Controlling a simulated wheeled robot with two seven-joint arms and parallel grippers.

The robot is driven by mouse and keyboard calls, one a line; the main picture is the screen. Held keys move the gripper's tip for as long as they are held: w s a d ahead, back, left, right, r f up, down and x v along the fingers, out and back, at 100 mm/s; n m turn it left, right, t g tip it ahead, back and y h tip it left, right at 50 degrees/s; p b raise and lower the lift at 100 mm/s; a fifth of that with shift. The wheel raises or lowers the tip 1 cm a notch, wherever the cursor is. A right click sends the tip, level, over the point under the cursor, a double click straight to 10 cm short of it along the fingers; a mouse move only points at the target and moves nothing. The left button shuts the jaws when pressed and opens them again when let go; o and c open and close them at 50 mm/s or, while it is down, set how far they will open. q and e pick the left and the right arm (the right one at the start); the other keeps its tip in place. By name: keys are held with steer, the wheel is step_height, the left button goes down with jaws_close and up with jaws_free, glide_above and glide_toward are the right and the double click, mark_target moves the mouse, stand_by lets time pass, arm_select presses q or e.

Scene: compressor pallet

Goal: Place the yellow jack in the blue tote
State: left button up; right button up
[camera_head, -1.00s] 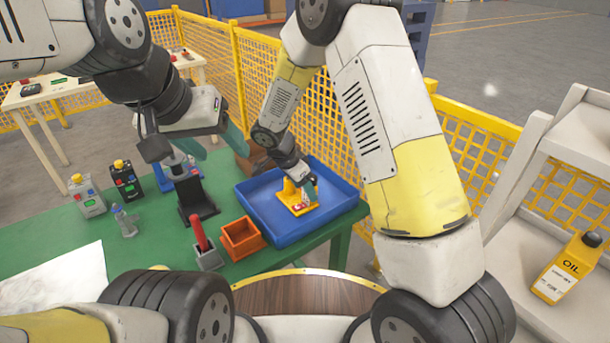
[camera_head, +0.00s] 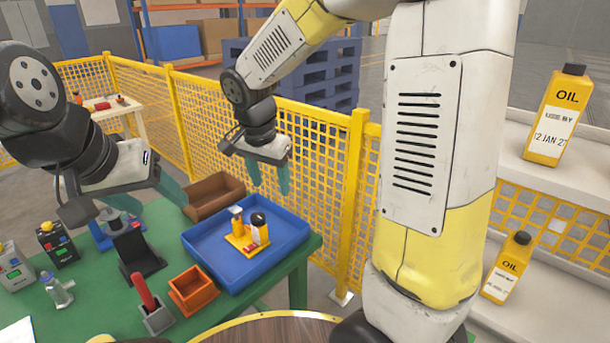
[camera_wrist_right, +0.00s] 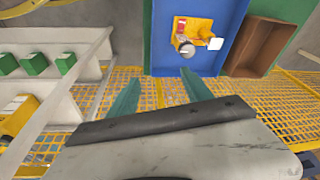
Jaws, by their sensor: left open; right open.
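The yellow jack (camera_head: 246,236) stands inside the blue tote (camera_head: 290,238), on its floor, with a white and black part on its right. It also shows in the right wrist view (camera_wrist_right: 184,42) inside the blue tote (camera_wrist_right: 222,58). My right gripper (camera_head: 270,182) is open and empty, raised above the far side of the tote and apart from the jack. Its two teal fingers (camera_wrist_right: 162,90) show in the right wrist view. My left gripper (camera_head: 140,206) is open and empty over the green table, left of the tote.
A brown bin (camera_head: 214,194) sits behind the tote. An orange bin (camera_head: 193,290) and a grey holder with a red handle (camera_head: 143,291) stand in front. A yellow mesh fence (camera_head: 318,165) runs behind the table. Oil bottles (camera_head: 557,115) stand on the right shelf.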

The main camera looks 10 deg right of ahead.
steer(key=s+d+r+n+t+y, duration=0.1)
steer(key=s+d+r+n, duration=0.3)
steer(key=s, duration=0.4)
steer(key=s+d+r+n+t+y, duration=0.2)
steer(key=s+d+r+n, duration=0.2)
steer(key=s, duration=0.4)
steer(key=shift+d+r+t, duration=0.3)
steer(key=shift+d+r, duration=0.2)
steer(key=shift+r, duration=0.05)
steer(key=shift+s, duration=0.1)
